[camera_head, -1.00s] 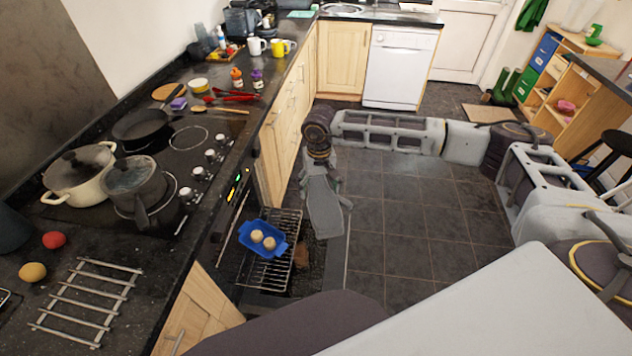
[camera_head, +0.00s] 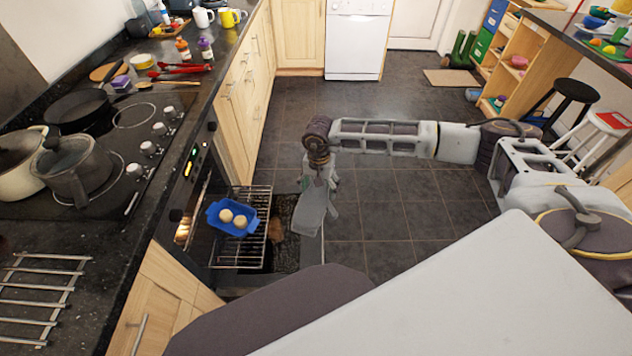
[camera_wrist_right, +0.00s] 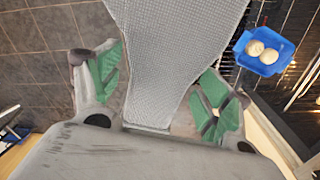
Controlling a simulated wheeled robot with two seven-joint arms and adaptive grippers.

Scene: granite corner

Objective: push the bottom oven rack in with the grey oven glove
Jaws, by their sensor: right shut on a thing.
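The grey oven glove (camera_head: 312,212) hangs from my right gripper (camera_head: 319,178), which is shut on it. In the right wrist view the glove (camera_wrist_right: 178,50) spreads out between the two green-padded fingers. The pulled-out oven rack (camera_head: 248,250) sticks out of the open oven at the left and carries a blue dish (camera_head: 213,222) with two pale round items. The glove hangs to the right of the rack's outer end, with a gap between them in the head view. Whether another rack lies below is hard to tell. My left gripper is not in view.
The open oven door (camera_head: 287,232) lies below the rack. The dark worktop (camera_head: 125,260) above the oven holds pans, a trivet (camera_head: 45,290) and utensils. The tiled floor (camera_head: 390,210) to the right is clear.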

